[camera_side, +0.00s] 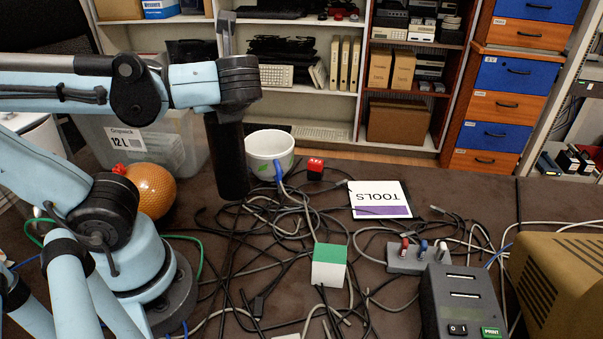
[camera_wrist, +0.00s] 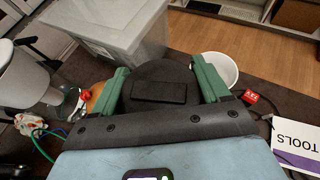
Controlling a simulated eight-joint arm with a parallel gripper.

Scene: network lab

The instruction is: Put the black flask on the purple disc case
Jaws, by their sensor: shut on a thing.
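The black flask (camera_side: 228,158) appears in the side view as a dark upright cylinder below the end of my arm, above the table. In the wrist view, my gripper (camera_wrist: 160,82) has its green fingers on both sides of the dark round flask (camera_wrist: 160,72) and is shut on it. The fingers cannot be made out in the side view. The purple disc case (camera_side: 380,198), white with a purple band and the word TOOLS, lies flat to the right of the flask. Its left part also shows at the wrist view's right edge (camera_wrist: 295,140). Nothing lies on its visible top.
A white mug (camera_side: 268,152) and a red box (camera_side: 315,168) stand between flask and case. Tangled cables, a green-and-white block (camera_side: 329,265) and a grey switch block (camera_side: 417,258) lie nearer. An orange ball (camera_side: 150,190) sits at left.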

